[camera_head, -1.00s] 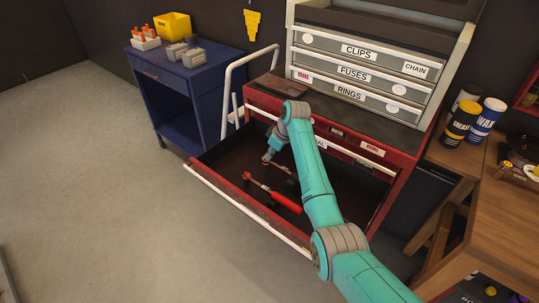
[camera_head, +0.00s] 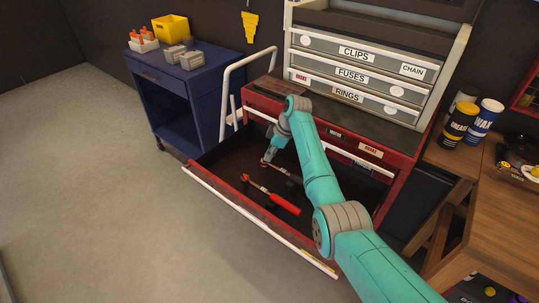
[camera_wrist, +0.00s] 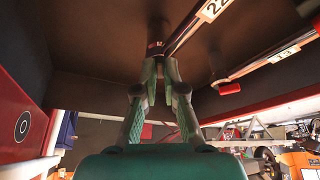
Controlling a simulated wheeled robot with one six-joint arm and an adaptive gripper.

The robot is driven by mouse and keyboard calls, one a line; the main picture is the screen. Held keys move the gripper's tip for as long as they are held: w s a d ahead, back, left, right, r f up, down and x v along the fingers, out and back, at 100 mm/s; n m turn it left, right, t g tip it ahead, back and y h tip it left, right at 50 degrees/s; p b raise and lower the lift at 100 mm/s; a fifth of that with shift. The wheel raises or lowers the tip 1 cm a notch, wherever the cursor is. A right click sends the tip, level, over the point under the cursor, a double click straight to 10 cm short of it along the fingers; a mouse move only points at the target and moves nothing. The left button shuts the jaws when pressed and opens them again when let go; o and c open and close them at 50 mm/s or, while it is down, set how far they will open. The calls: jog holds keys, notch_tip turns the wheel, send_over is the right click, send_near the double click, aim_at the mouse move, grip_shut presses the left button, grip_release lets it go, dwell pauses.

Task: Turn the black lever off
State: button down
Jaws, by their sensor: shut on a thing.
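My gripper (camera_head: 267,161) reaches down into the open red drawer (camera_head: 232,192). In the wrist view my gripper (camera_wrist: 160,62) has its fingertips together at the end of a chrome tool (camera_wrist: 196,27) with a "22" label. They are shut on a small dark piece there. The fingertips hide most of this piece, so I cannot tell whether it is the black lever. The same tool (camera_head: 283,170) shows in the head view, partly behind my gripper. A red-handled tool (camera_head: 284,204) lies nearer the drawer front.
A grey organizer with labelled drawers (camera_head: 350,75) stands on the red cabinet (camera_head: 390,158). A blue cart (camera_head: 185,95) is at the left, and a wooden bench (camera_head: 495,215) with cans is at the right. The floor (camera_head: 90,180) in front is clear.

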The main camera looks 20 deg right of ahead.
jog(key=c, duration=1.3)
grip_release()
jog(key=shift+o, duration=0.2)
jog(key=shift+r, duration=0.1)
jog(key=v, duration=1.1)
jog(key=shift+d+r, duration=0.25)
jog(key=shift+r, duration=0.05)
jog(key=shift+s, duration=0.1)
